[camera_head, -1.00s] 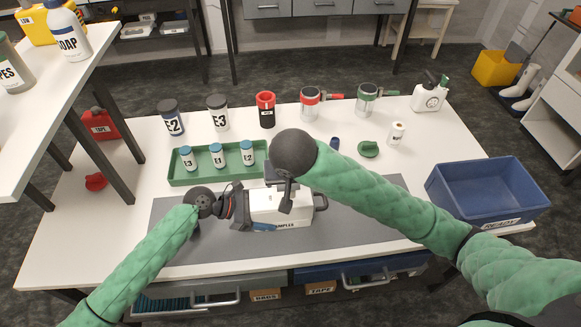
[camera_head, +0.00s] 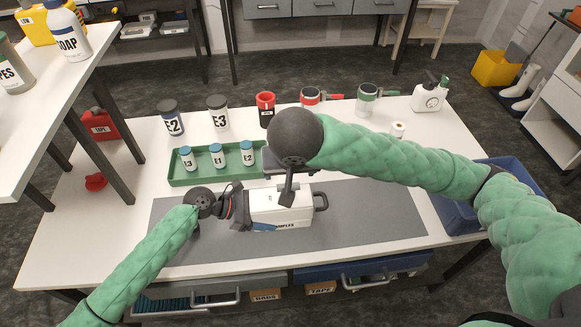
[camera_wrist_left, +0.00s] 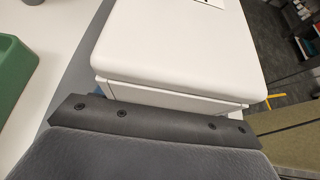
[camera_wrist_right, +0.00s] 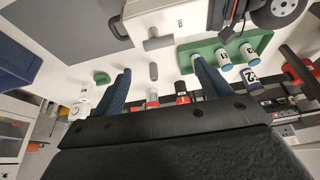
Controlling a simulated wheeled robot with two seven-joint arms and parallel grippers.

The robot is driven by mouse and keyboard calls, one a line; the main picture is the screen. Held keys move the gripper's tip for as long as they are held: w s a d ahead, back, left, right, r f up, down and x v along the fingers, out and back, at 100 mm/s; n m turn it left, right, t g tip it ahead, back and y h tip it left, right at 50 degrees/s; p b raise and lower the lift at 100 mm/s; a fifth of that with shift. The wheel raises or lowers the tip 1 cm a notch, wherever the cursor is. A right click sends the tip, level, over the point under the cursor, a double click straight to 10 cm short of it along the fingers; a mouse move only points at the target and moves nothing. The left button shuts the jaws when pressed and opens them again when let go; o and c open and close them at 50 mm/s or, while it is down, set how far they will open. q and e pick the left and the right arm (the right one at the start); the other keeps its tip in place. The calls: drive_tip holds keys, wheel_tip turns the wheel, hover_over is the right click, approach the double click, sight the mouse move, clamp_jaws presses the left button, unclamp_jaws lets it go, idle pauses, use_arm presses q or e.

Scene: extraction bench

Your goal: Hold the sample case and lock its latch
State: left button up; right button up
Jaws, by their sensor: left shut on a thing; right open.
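The sample case (camera_head: 292,211) is a white box with a dark handle (camera_head: 321,200) on its right end. It sits on the grey mat (camera_head: 375,215). My left gripper (camera_head: 250,214) is shut on the left end of the case; the case also fills the upper part of the left wrist view (camera_wrist_left: 185,45). My right gripper (camera_wrist_right: 161,65) is open and empty, above the far side of the case in the head view. The case (camera_wrist_right: 172,22) shows beyond its fingers in the right wrist view.
A green tray (camera_head: 190,180) with several labelled vials stands behind the case. Jars and red and green containers line the back edge. A blue bin (camera_head: 455,215) is at the right, partly behind my right arm. The mat's right half is clear.

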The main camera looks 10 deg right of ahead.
idle(0.3)
idle(0.4)
use_arm(q)
drive_tip(key=o, duration=1)
drive_tip(key=shift+c, duration=0.2)
